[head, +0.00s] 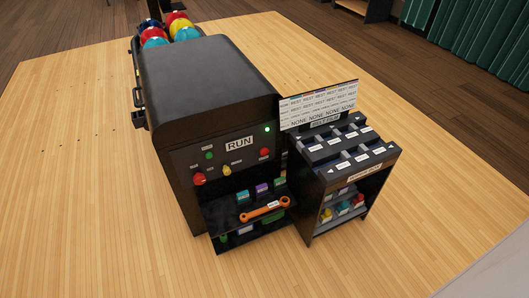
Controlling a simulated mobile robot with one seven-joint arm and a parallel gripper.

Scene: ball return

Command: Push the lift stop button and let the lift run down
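The ball return (205,85) is a dark grey machine standing on the light wooden floor. Its front panel carries a large red button (199,179) at lower left, a green button (209,155) above it, a yellow control (227,170) in the middle and a smaller red button (264,152) at right. The small labels are too small to read, so I cannot tell which one is the lift stop button. A sign (239,143) reads RUN, and a whitish light (267,129) glows at upper right. The lift itself is not visible. My gripper is not in view.
An orange wrench (264,209) and small coloured boxes lie on the shelf below the panel. A black rack (318,190) with labelled slots and a sign board (318,104) stands close at right. Several coloured balls (170,31) sit behind. The front floor is clear.

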